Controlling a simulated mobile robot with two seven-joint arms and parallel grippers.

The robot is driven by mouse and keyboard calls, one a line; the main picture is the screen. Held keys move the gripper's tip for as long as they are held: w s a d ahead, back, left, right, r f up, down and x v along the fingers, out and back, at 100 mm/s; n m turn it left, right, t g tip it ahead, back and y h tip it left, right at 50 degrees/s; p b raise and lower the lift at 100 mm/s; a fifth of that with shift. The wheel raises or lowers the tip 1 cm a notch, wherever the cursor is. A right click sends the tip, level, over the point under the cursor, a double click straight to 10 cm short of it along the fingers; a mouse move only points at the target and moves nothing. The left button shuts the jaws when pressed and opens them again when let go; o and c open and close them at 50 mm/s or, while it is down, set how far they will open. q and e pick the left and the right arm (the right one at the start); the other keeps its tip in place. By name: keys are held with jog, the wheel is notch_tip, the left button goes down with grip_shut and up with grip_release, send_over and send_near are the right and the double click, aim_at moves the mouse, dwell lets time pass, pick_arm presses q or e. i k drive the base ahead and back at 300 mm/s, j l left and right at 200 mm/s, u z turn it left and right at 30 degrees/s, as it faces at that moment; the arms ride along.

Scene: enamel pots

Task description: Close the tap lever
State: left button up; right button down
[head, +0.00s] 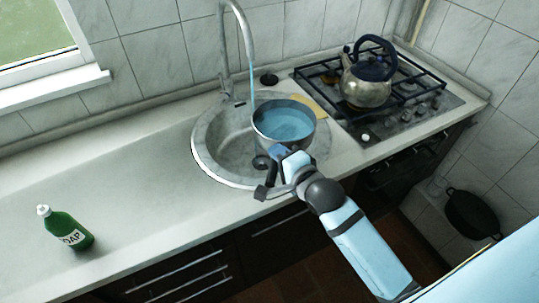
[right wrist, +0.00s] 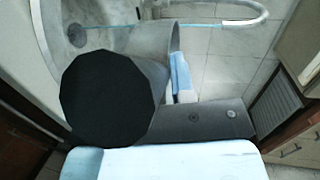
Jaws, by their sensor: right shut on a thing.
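The tap (head: 250,50) is a tall curved metal spout at the back of the round sink (head: 205,150). A small lever (head: 239,103) shows at its base. A thin blue stream of water runs from the spout into a metal pot (head: 312,137) that holds blue water. My right gripper (head: 273,165) is at the pot's near side, shut on the pot, apparently by its handle. The right wrist view shows the pot's side (right wrist: 172,45), the spout (right wrist: 255,12) and the stream; a large black disc (right wrist: 110,97) hides part of the pot. My left gripper is not in view.
A green soap bottle (head: 68,230) stands on the counter at left, with clear counter between it and the sink. At right, a kettle (head: 366,82) sits on the gas hob (head: 420,104). A black pot (head: 472,213) is low at the far right.

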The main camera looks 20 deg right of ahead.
aim_at(224, 90)
jog(key=l+z, duration=0.2)
jog(key=z, duration=0.95)
jog(key=i+l, duration=0.1)
jog(key=l, duration=0.35)
